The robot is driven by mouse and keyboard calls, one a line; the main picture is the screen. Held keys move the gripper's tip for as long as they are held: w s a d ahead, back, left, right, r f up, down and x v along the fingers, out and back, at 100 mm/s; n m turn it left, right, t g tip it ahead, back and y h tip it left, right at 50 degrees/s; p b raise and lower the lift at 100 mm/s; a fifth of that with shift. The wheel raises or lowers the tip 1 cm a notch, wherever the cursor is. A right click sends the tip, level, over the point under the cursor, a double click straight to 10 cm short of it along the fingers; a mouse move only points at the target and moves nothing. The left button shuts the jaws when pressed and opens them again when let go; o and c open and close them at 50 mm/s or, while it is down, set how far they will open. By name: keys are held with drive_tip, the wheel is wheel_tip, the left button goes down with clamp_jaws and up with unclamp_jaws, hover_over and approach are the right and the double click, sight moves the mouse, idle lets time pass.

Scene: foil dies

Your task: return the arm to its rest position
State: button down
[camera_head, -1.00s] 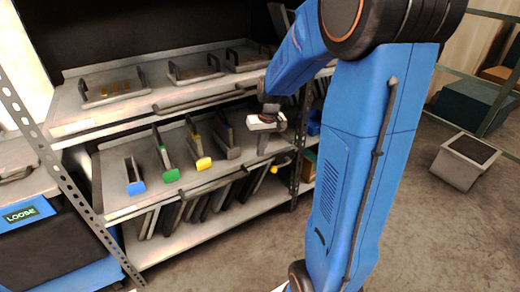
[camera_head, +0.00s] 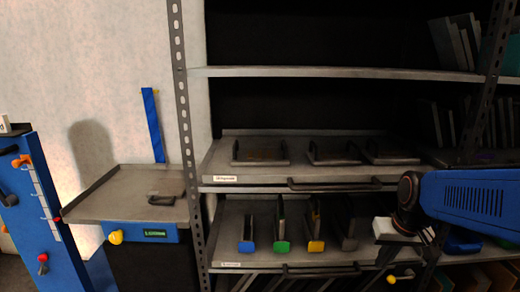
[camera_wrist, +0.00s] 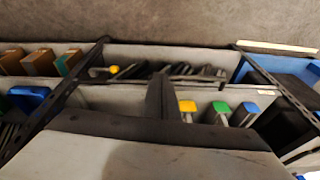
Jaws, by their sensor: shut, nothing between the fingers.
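My gripper (camera_wrist: 164,90) shows as dark, shut fingers in the middle of the wrist view, with nothing held. My blue arm comes in from the right edge of the head view, with its white wrist part in front of the lower shelf's right side. The fingertips are hard to make out there. Dies with a blue tab (camera_head: 247,247), a green tab (camera_head: 282,247) and a yellow tab (camera_head: 316,246) stand on the lower pull-out shelf (camera_head: 262,208), left of my wrist. In the wrist view the yellow tab (camera_wrist: 187,106) is close beside the fingers in the picture.
The upper pull-out shelf (camera_head: 219,160) bears flat handled plates (camera_head: 260,152). A steel upright (camera_head: 180,90) bounds the rack at left. A side table (camera_head: 105,207) with a small handle and a blue panel (camera_head: 40,200) stand further left. The floor shows in the wrist view.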

drive_tip(key=s+a+r+t, duration=0.1)
drive_tip(key=s+a, duration=0.1)
drive_tip(key=s, duration=0.5)
drive_tip(key=s+a+r+n, duration=0.1)
drive_tip(key=s+a, duration=0.1)
drive_tip(key=s, duration=0.5)
drive_tip(key=shift+s+r+t, duration=0.15)
drive_tip(key=shift+r+t, duration=0.25)
drive_tip(key=c, duration=2.4)
unclamp_jaws()
drive_tip(key=shift+c, duration=0.2)
